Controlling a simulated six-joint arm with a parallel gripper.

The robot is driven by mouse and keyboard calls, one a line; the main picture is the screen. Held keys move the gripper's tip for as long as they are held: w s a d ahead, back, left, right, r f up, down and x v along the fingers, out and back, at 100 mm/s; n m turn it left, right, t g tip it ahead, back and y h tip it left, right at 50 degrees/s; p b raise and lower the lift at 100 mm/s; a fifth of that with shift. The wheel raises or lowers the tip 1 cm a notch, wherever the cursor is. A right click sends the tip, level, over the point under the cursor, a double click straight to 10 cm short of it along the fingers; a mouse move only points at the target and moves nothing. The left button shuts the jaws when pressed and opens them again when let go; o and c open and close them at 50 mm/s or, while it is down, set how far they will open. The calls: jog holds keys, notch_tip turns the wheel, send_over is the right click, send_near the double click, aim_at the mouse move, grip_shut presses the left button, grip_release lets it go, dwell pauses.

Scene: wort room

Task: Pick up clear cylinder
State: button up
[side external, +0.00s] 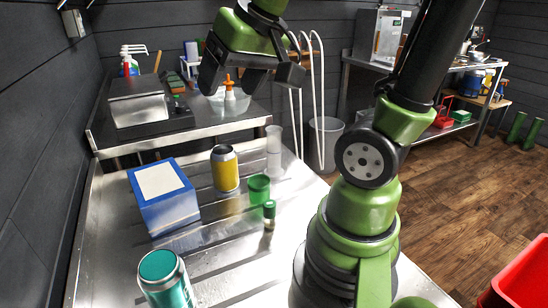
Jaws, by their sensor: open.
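The clear cylinder (274,150) stands upright on the metal table, near its back right edge. It looks tall, thin and see-through. My gripper (250,82) hangs open and empty in the upper middle of the picture. In the picture it appears above and to the left of the cylinder, with a clear gap between them. I cannot tell its exact distance from the cylinder in depth. Nothing hides the cylinder.
A yellow can (225,172), a green cup (259,188) and a small green-capped vial (269,213) stand in front of the cylinder. A blue-and-white box (165,196) and a teal can (166,280) are further left. A sink counter (215,132) lies behind.

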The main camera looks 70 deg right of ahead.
jog(key=w+d+f+m+g+h, duration=0.1)
jog(key=d+f, duration=0.2)
jog(key=d, duration=0.4)
jog(key=w+d+f+m+g+h, duration=0.1)
jog(key=w+d+f, duration=0.15)
jog(key=d, duration=0.45)
jog(key=m+g, duration=0.1)
jog(key=g, duration=0.1)
send_over(273, 135)
jog(key=s, duration=0.1)
notch_tip(273, 135, down, 6)
jog(key=shift+x, duration=5.05)
jog(key=shift+c, duration=0.2)
jog(key=c, duration=1.2)
jog(key=shift+o, duration=0.2)
jog(key=shift+r, duration=0.1)
